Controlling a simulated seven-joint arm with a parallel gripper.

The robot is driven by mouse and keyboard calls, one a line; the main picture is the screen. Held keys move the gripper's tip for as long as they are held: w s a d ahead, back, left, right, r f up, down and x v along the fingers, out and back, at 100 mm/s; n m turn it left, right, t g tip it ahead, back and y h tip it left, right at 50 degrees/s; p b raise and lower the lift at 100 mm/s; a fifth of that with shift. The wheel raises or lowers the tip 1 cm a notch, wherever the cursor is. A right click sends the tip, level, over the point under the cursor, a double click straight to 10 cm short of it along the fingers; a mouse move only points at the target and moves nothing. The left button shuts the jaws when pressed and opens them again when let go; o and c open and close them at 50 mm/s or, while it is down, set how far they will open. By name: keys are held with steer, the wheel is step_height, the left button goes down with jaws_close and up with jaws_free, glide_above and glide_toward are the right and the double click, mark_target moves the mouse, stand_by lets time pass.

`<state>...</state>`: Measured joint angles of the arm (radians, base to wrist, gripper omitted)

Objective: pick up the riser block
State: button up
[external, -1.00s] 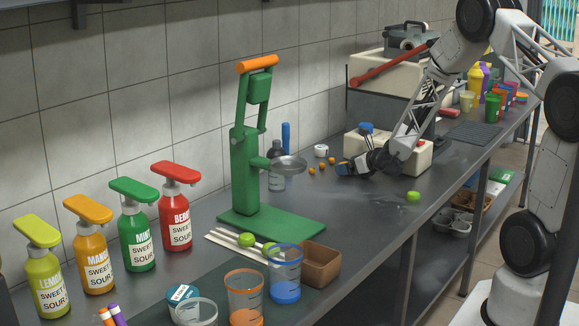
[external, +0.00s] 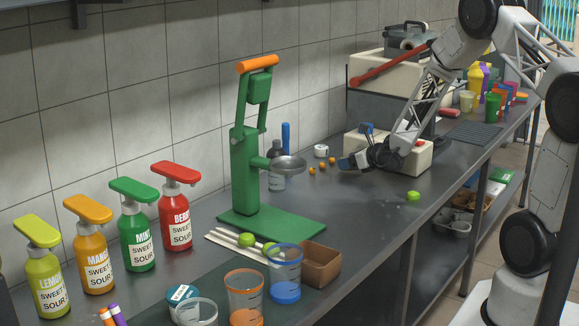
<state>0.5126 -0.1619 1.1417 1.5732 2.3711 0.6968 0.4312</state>
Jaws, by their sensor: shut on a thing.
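The riser block appears to be the cream block (external: 416,159) on the steel counter, below the grey-and-cream machine at the back. My gripper (external: 356,147) is at its left part, with one blue-tipped finger on the near side and another at the far side. The jaws are shut on the block, which looks to be still resting on the counter. My wrist and forearm hide the middle of the block, and the exact finger contact is too small to see.
Small orange balls (external: 322,167) and a white roll (external: 321,151) lie left of my gripper. A green press (external: 245,180) stands further left. A lime (external: 413,196) lies in front on mostly clear counter. A red bar (external: 388,65) sticks out above.

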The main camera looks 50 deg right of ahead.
step_height(320, 180, up, 2)
steer(key=shift+s+r, duration=0.1)
steer(key=shift+s, duration=0.05)
steer(key=s+a, duration=0.2)
steer(key=s, duration=0.2)
steer(key=s+a, duration=0.2)
steer(key=s, duration=0.3)
steer(key=s+a+r, duration=0.1)
steer(key=s+a, duration=0.1)
steer(key=s, duration=0.3)
steer(key=shift+s+a+r, duration=0.1)
steer(key=shift+s, duration=0.15)
